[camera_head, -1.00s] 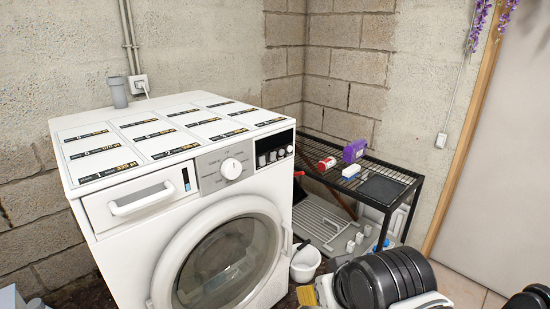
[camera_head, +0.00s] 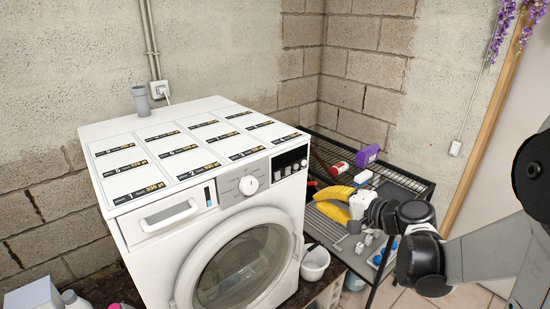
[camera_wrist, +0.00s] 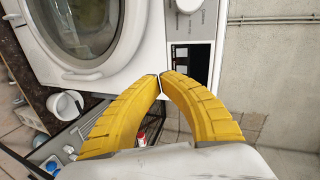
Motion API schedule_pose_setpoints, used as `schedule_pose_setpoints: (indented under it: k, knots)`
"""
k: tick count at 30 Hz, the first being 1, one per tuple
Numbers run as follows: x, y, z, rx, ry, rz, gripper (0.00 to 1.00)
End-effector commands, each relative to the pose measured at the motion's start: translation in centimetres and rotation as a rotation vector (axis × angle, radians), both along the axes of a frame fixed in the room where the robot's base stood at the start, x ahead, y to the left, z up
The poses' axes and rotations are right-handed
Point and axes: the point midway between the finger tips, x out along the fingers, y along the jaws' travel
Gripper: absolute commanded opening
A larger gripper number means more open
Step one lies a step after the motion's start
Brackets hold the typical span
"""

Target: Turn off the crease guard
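The white washing machine (camera_head: 235,215) stands at the centre-left in the head view. Its front panel has a white dial (camera_head: 249,185) and a black control panel (camera_head: 289,162) with small pale buttons at the right end. Which button is the crease guard is too small to read. My gripper (camera_head: 316,200) has yellow fingers and is to the right of the machine, below the black panel in the picture. In the wrist view the fingertips (camera_wrist: 160,77) meet with nothing between them, and overlap the lower-left edge of the black panel (camera_wrist: 190,62). Contact cannot be told.
A black wire rack (camera_head: 410,178) stands right of the machine, holding a purple box (camera_head: 367,156) and a red-and-white item (camera_head: 339,168). A white bucket (camera_head: 315,262) sits by the machine's lower right. The wall is behind.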

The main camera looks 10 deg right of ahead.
Motion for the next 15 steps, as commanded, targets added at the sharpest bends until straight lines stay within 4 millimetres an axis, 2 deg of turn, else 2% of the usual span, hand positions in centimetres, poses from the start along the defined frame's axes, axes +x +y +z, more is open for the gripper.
schedule_pose_setpoints:
  k: [1, 6, 15]
  knots:
    - [0.6, -1.0, 0.6, 0.041, -0.017, -0.018, 0.00]
    - [1.4, -2.8, 1.3, 0.135, -0.057, -0.049, 0.00]
    - [1.6, -3.1, 1.3, 0.158, -0.068, -0.055, 0.00]
